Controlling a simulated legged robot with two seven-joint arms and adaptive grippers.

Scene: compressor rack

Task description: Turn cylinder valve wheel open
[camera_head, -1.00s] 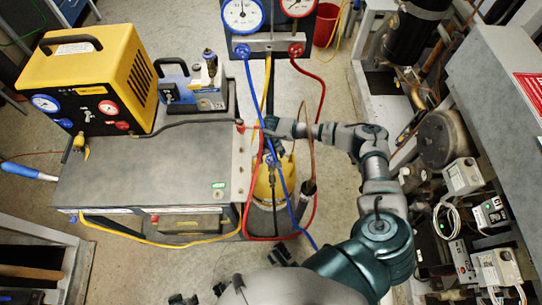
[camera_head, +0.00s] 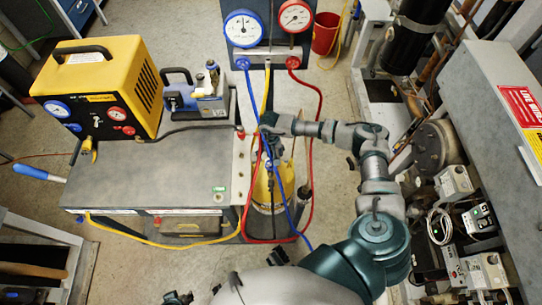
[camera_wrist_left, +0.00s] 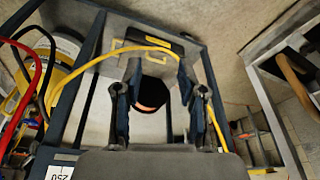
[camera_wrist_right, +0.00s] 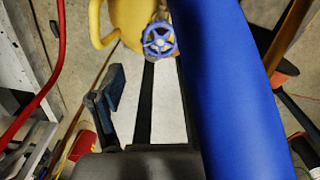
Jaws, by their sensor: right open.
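The yellow cylinder (camera_head: 265,188) stands upright beside the cart; it also shows at the top of the right wrist view (camera_wrist_right: 122,22). Its blue valve wheel (camera_wrist_right: 159,38) shows in the right wrist view, ahead of my right gripper and apart from it. In the head view, the hand and hoses mostly cover the wheel. My right gripper (camera_wrist_right: 158,95) is open; a blue hose close to the camera hides its right finger. In the head view, my right arm reaches above the cylinder. My left gripper (camera_wrist_left: 157,92) is open and empty, facing the cart's lower frame.
A red hose (camera_head: 321,120) and a blue hose (camera_head: 257,110) hang around the cylinder from the gauge panel (camera_head: 270,35). The cart (camera_head: 140,180) carries a yellow recovery machine (camera_head: 100,85) and a vacuum pump (camera_head: 195,95). The compressor rack (camera_head: 480,110) bounds the right side.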

